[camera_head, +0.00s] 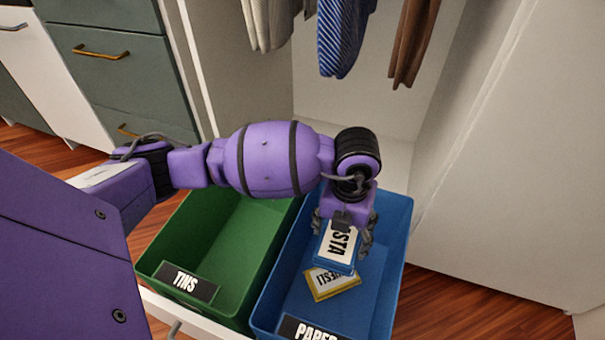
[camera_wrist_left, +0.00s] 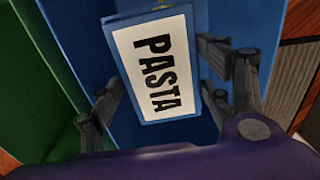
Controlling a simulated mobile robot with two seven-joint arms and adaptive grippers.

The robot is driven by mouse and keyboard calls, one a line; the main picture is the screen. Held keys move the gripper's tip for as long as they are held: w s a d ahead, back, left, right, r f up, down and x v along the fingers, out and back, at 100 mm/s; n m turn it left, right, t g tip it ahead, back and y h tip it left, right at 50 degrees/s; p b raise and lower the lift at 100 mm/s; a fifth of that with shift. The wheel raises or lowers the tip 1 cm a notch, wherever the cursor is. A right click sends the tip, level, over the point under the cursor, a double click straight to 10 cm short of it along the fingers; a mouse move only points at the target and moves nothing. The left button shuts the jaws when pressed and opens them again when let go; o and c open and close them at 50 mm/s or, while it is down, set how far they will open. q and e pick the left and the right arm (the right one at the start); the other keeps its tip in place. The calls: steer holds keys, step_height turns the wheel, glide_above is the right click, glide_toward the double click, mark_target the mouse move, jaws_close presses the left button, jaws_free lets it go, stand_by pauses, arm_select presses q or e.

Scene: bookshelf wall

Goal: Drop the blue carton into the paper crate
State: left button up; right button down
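The blue carton (camera_head: 336,248) has a white label reading "PASTA". The blue paper crate (camera_head: 394,222) has a dark label at its front, partly cut off. My left gripper (camera_head: 343,232) hangs over the crate with the carton between its fingers. The left wrist view shows the carton (camera_wrist_left: 155,62) tilted, with the gripper's fingers (camera_wrist_left: 160,75) at both sides; they seem shut on it. The carton is inside the crate's outline, and seems to be above its floor. My right gripper is not in view.
A yellow-edged muesli box (camera_head: 332,284) lies in the paper crate, partly hidden by the carton. The green tins crate (camera_head: 225,265) beside it on the left looks empty. Clothes (camera_head: 345,35) hang behind. Pale panel (camera_head: 490,150) stands right.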

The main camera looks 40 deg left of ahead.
arm_select(q)
steer(key=shift+o, duration=1.2)
steer(key=shift+w+r, duration=0.1)
step_height(320, 180, up, 12)
steer(key=shift+d, duration=0.1)
